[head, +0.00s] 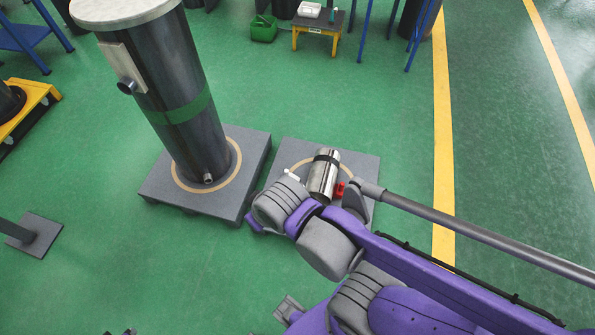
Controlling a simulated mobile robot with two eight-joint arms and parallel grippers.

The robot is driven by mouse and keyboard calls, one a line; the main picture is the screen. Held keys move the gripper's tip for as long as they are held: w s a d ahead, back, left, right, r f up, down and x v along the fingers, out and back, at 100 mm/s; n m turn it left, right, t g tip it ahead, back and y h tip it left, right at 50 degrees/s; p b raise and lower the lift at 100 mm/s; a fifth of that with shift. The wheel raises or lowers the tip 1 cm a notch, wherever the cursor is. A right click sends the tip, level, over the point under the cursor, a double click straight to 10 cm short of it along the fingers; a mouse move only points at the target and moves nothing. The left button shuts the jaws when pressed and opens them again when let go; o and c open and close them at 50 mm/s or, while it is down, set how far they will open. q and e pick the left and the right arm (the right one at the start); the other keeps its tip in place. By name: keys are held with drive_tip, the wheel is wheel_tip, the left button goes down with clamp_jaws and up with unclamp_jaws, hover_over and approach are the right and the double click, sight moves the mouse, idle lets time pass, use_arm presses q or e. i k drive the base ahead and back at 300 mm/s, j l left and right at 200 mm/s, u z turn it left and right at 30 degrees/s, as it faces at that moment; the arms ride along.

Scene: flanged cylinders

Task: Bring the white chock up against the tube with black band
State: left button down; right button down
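The tube with black band (322,178) is a short silver cylinder on a low grey slab (362,163), inside a tan ring marking. It looks tilted or lying in this steep view; I cannot tell which. The small white chock (291,175) is on the slab just left of the tube, with a narrow gap seeming to show between them. A red piece (340,189) sits close at the tube's right side. My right arm's purple and grey links cover the slab's front and the tube's lower end. The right gripper's fingers cannot be made out. My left gripper is not in view.
A tall dark cylinder with a green band (180,105) stands on a larger grey slab (235,195) to the left. A grey-footed post (36,235) stands at far left. A yellow stool (318,30) and green bin (264,29) are behind. Green floor between is clear.

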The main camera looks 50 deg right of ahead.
sight(286, 171)
drive_tip(key=i+z, duration=0.15)
drive_tip(key=z, duration=0.25)
drive_tip(key=i+j+z, duration=0.1)
drive_tip(key=z, duration=0.25)
drive_tip(key=i+j+z, duration=0.1)
drive_tip(key=z, duration=0.3)
drive_tip(key=i+j+z, duration=0.1)
drive_tip(key=j+z, duration=0.15)
drive_tip(key=z, duration=0.15)
drive_tip(key=i+z, duration=0.1)
drive_tip(key=z, duration=0.3)
drive_tip(key=j+z, duration=0.15)
drive_tip(key=z, duration=0.2)
drive_tip(key=i+j+z, duration=0.15)
drive_tip(key=z, duration=0.25)
drive_tip(key=j+z, duration=0.1)
drive_tip(key=z, duration=0.3)
drive_tip(key=i+j+z, duration=0.15)
drive_tip(key=j+z, duration=0.2)
